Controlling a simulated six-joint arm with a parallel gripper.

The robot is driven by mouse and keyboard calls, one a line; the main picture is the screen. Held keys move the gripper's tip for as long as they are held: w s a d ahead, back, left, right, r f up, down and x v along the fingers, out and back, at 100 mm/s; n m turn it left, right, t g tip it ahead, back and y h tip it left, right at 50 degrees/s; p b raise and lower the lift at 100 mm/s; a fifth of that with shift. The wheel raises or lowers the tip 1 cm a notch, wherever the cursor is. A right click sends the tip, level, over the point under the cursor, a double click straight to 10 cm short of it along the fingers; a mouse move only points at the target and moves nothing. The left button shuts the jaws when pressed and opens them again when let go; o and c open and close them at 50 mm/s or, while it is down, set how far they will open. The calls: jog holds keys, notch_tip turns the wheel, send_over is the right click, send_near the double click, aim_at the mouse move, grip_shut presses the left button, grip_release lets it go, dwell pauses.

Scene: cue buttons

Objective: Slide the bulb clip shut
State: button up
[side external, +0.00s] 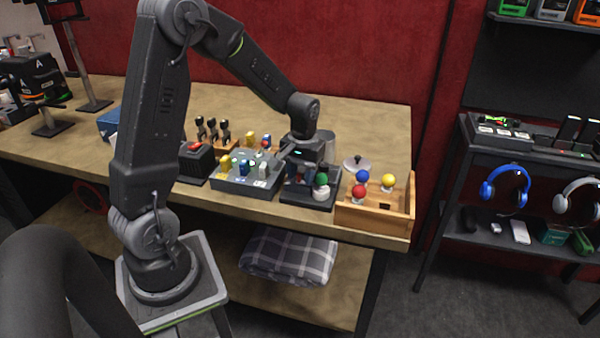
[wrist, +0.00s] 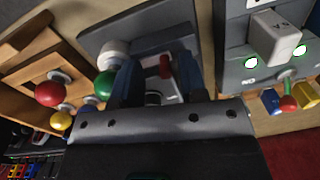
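My gripper (side external: 304,158) is low over a dark stand (side external: 325,201) near the front of the bench, and it hides much of that stand. A green ball (side external: 321,180) and a white ball (side external: 321,193) sit at the stand's right side.
Right of the stand is a wooden box (side external: 372,222) with red (side external: 358,190), blue (side external: 362,176) and yellow (side external: 389,180) balls. To the left is a grey panel (side external: 231,188) with coloured switches, then a black box with a red button (side external: 194,146). Bare bench lies behind.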

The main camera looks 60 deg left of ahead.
aim_at(303, 182)
notch_tip(303, 182, up, 14)
jog(key=shift+w+d, duration=0.15)
jog(key=shift+d, duration=0.1)
dwell(0.5)
jog(key=s+d+r+m+t, duration=0.2)
jog(key=s+d+m+t, duration=0.4)
jog(key=s+d, duration=0.9)
jog(key=shift+s+d+r+m+h, duration=0.2)
jog(key=shift+s+d+m+h, duration=0.1)
jog(key=shift+d+m, duration=0.25)
jog(key=shift+a, duration=0.1)
dwell(2.1)
